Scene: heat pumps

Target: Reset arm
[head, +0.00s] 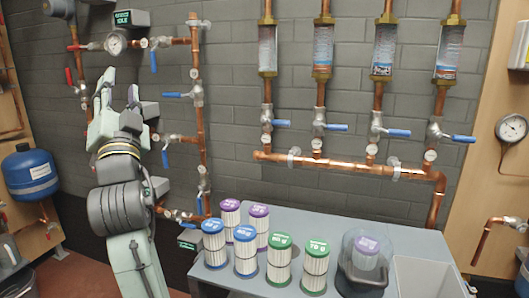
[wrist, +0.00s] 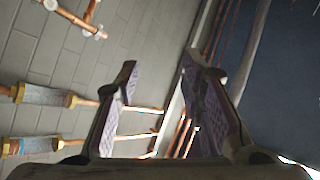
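My gripper (head: 118,95) is raised at the left of the head view, in front of the grey brick wall and the copper pipes. Its fingers point up and stand apart. In the wrist view my gripper (wrist: 160,85) shows two purple-lined fingers with a gap between them. Nothing is held in the gap; only the wall and pipes show behind it. My forearm reaches up from the lower left of the head view.
A grey table (head: 330,288) at lower right carries several white filters with blue, green and purple caps (head: 317,262) and a clear housing (head: 362,265). Copper pipes with blue-handled valves (head: 376,130) line the wall (head: 240,140). A blue tank (head: 31,172) hangs at left.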

